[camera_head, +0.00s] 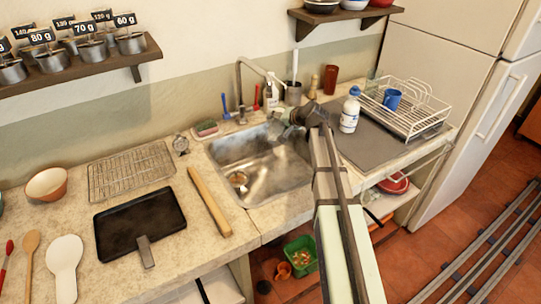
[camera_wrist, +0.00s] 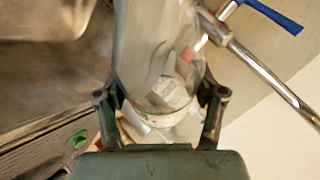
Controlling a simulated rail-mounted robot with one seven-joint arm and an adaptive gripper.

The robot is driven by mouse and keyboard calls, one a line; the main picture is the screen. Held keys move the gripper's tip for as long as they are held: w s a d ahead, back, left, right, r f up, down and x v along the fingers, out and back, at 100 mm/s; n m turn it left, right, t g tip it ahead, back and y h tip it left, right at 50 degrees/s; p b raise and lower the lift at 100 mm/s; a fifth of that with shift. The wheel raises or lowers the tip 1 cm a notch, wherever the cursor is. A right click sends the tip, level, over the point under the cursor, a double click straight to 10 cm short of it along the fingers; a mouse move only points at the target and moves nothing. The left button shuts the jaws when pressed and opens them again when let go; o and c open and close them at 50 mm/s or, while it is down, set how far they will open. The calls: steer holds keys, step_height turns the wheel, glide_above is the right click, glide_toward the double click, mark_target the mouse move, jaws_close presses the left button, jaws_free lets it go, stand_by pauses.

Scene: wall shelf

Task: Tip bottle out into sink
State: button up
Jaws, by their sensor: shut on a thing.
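A clear, see-through bottle (camera_wrist: 150,45) is between the two fingers of my gripper (camera_wrist: 160,97) in the wrist view, with a finger against each side. My gripper also shows in the head view (camera_head: 300,118), at the back right of the metal sink (camera_head: 262,172). The bottle there (camera_head: 279,129) looks tilted toward the basin, partly hidden by my gripper. Its mouth and contents cannot be made out clearly. A drain (camera_head: 238,180) shows in the left part of the basin.
A white bottle (camera_head: 350,110) and a dish rack (camera_head: 410,105) stand to the right.

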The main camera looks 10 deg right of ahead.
steer(key=shift+r, duration=0.15)
steer(key=shift+w+r+p, duration=0.15)
steer(key=shift+r+p, duration=0.05)
steer(key=shift+p, duration=0.6)
steer(key=shift+w+d+f+g+p, duration=0.15)
steer(key=shift+w+f+g+p, duration=0.2)
steer(key=shift+p, duration=0.85)
steer(key=f+m+g+p, duration=0.1)
steer(key=p, duration=0.1)
steer(key=shift+f+g+y+p, duration=0.35)
steer(key=shift+f+y+p, duration=0.05)
steer(key=shift+s+f, duration=0.2)
steer(key=shift+f, duration=0.2)
